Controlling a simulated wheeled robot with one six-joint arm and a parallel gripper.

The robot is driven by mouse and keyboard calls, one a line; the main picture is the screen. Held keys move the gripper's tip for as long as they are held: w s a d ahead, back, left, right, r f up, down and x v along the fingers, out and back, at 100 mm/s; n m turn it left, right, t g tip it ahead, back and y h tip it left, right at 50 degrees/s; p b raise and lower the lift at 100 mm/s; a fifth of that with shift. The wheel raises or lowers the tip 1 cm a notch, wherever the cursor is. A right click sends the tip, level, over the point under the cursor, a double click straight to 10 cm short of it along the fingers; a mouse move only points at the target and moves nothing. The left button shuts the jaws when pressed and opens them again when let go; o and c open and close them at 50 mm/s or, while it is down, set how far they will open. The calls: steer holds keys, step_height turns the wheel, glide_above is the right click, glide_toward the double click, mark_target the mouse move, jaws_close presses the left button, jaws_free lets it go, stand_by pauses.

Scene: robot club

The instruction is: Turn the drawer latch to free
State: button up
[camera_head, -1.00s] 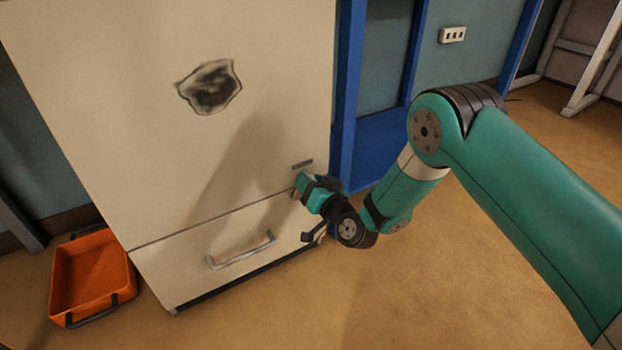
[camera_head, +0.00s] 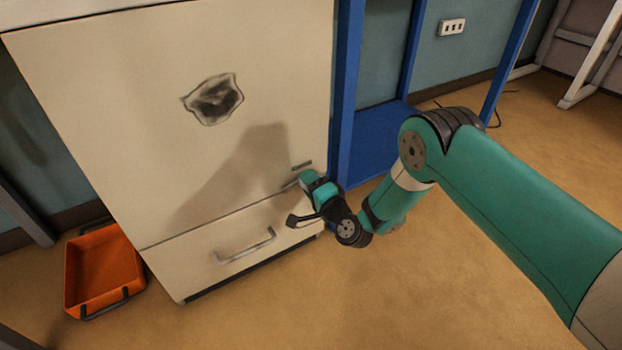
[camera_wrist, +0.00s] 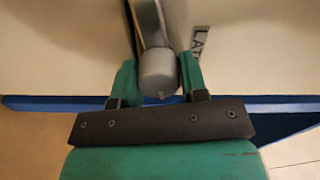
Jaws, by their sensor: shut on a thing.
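The latch (camera_wrist: 158,70) is a grey rounded knob with a flat metal bar running up from it in the wrist view. My gripper (camera_wrist: 157,75) has its green fingers on both sides of the knob, shut on it. In the head view my gripper (camera_head: 309,181) is against the cabinet front near its right edge, just above the drawer seam, and hides the latch. The drawer (camera_head: 195,250) is the lowest panel, with a grey bar handle (camera_head: 243,246); it looks closed. A label (camera_wrist: 201,40) beside the latch reads "LAT", the rest cut off.
The cream cabinet (camera_head: 120,100) has a dark smudged patch (camera_head: 214,99). A blue upright frame (camera_head: 348,100) stands close to its right side. An orange tray (camera_head: 104,270) lies on the floor at left. The floor (camera_head: 400,300) in front is clear.

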steer(key=shift+w+d+m+p, duration=0.15)
steer(key=shift+m+p, duration=0.2)
steer(key=shift+m, duration=0.75)
steer(key=o, duration=0.9)
